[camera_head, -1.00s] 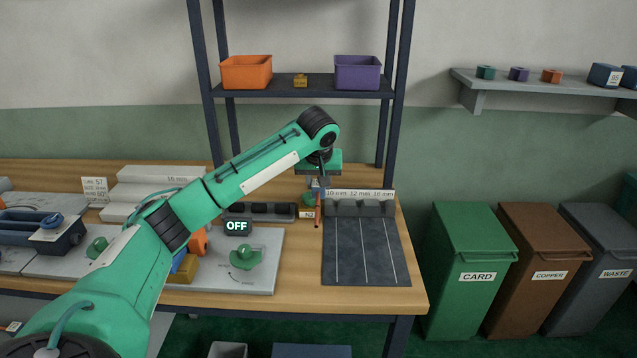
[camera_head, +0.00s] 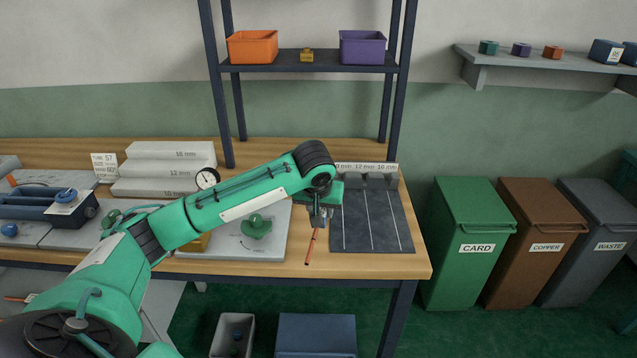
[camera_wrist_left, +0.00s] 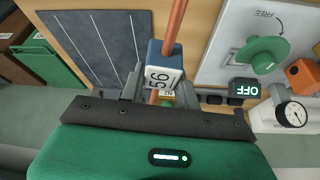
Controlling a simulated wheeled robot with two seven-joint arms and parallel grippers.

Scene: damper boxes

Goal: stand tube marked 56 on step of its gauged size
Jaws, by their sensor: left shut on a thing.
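My left gripper (camera_wrist_left: 152,95) is shut on the tube marked 56, a copper rod (camera_wrist_left: 174,25) with a blue block and a white 56 label (camera_wrist_left: 161,78). In the head view the gripper (camera_head: 319,218) holds the tube above the front of the bench, and the thin copper rod (camera_head: 311,247) hangs below it, slightly tilted. A grey stepped block (camera_head: 165,172) stands at the back left, with steps labelled 10 mm and 12 mm readable. A dial gauge (camera_head: 207,179) stands beside it. My right gripper is not in view.
A dark mat (camera_head: 372,225) with lanes and a size strip (camera_head: 366,167) lies right of the gripper. A grey panel with a green knob (camera_head: 256,226) lies left. A card (camera_head: 104,167) stands near the stepped block. Bins (camera_head: 470,225) stand right of the bench.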

